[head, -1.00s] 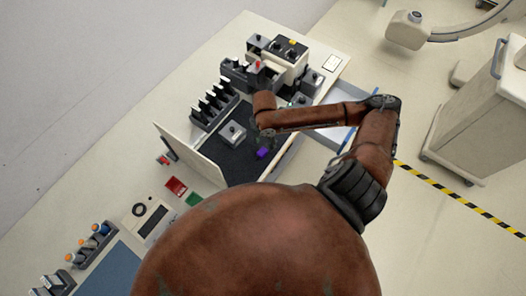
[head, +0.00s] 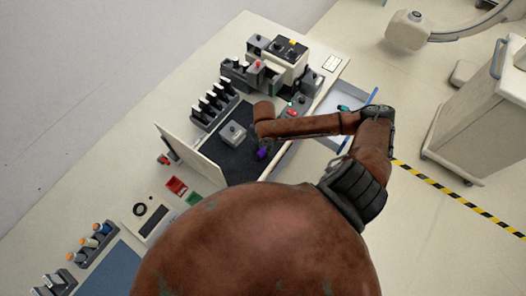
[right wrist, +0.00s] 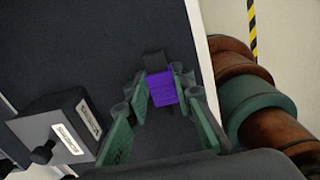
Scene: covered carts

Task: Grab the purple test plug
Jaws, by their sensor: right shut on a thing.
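The purple test plug (head: 262,154) is at the right part of the dark mat (head: 240,165) on the bench. In the right wrist view the purple block (right wrist: 162,88) sits between the two green fingers of my right gripper (right wrist: 164,96), with a dark part beyond it. The right gripper is shut on it. In the head view my brown right arm hides most of that gripper (head: 257,148). I cannot tell whether the plug touches the mat. My left gripper is not in view.
A grey box with a black knob (right wrist: 62,125) stands left of the gripper; it also shows on the mat (head: 232,134). An upright panel (head: 188,155) edges the mat. Several racked dark items (head: 212,103) stand behind. An open drawer (head: 335,122) lies right.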

